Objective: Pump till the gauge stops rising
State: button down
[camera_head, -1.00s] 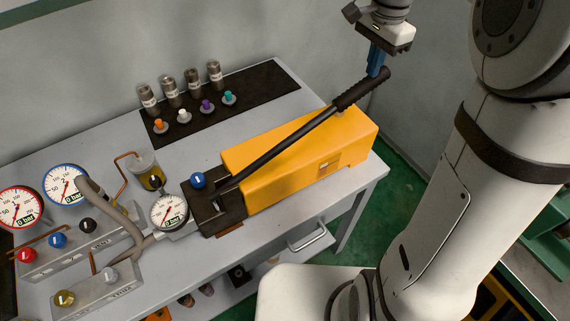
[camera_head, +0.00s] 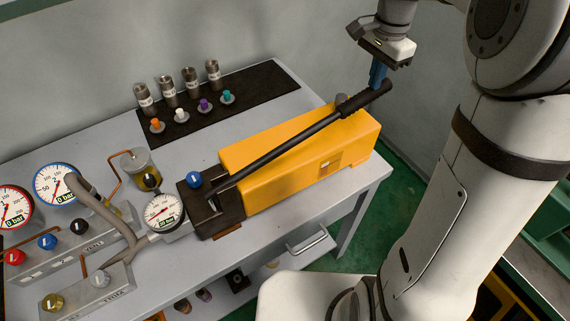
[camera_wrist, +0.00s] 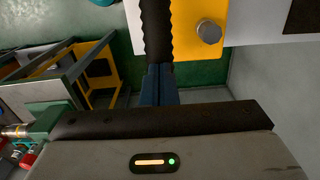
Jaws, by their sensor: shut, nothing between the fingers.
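A yellow hand pump (camera_head: 285,170) lies on the grey bench, with a long black lever (camera_head: 285,147) slanting up to a ribbed grip at its right end. My gripper (camera_head: 378,76) has its blue fingers closed together against the upper side of the grip, holding nothing. In the wrist view the grip (camera_wrist: 156,30) runs up from the shut fingers (camera_wrist: 158,85). A round white gauge (camera_head: 164,211) sits at the pump's left end; its small display seems to show 0 bar. A blue knob (camera_head: 194,180) is on the pump's dark block.
A blue-rimmed gauge (camera_head: 57,187) and a red-rimmed gauge (camera_head: 12,208) both show 0 bar. Valve blocks with coloured knobs stand below them. Steel cylinders and coloured plugs stand on a black mat (camera_head: 262,88) at the back. A wall is close behind the bench.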

aim_at(375, 92)
jog(key=shift+f, duration=0.1)
jog(key=shift+w+d+f+b, duration=0.15)
jog(key=shift+f+b, duration=0.3)
jog(key=shift+f, duration=0.3)
jog(key=shift+w+d+f+b, duration=0.15)
jog(key=shift+f+b, duration=0.35)
jog(key=shift+f, duration=0.25)
jog(key=shift+d+f+b, duration=0.15)
jog(key=shift+f+b, duration=0.3)
jog(key=shift+f, duration=0.4)
jog(key=shift+w+d+f+b, duration=0.1)
jog(key=shift+d+f+b, duration=0.05)
jog(key=shift+f+b, duration=1.65)
jog(key=shift+f+p, duration=0.35)
jog(key=shift+f, duration=0.1)
